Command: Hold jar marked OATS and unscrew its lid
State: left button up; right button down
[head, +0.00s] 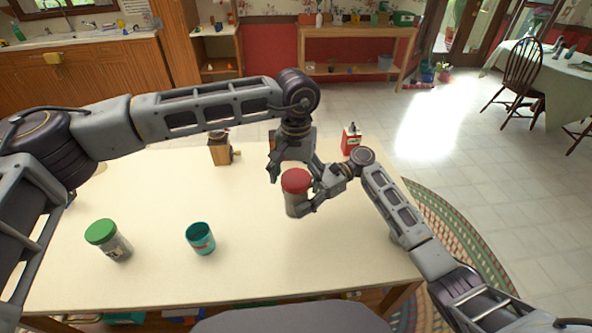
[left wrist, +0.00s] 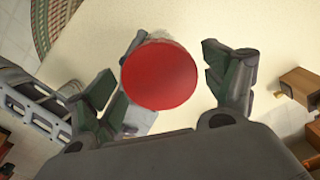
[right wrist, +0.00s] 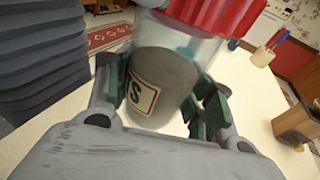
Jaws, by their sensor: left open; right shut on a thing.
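A clear jar (head: 293,206) with grey-brown contents and a red lid (head: 296,180) stands upright at the table's middle right. In the right wrist view the jar (right wrist: 160,75) shows a pale label (right wrist: 142,96) with a dark border; only an "S" is readable, the rest is hidden. My right gripper (head: 310,198) is shut on the jar's body, below the lid. My left gripper (head: 292,170) points down over the lid, open. In the left wrist view the lid (left wrist: 160,75) lies between its spread fingers, with a gap visible on the right side.
A green-lidded jar (head: 115,246) and a teal cup (head: 201,239) stand at the table's front left. A wooden grinder (head: 220,150) stands behind, and a red tin (head: 351,139) at the back right. The table (head: 255,265) is clear in front of the held jar.

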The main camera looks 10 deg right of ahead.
pick_arm(q)
jog(key=shift+f, duration=0.15)
jog(key=c, duration=1.1)
jog(key=shift+o, duration=0.2)
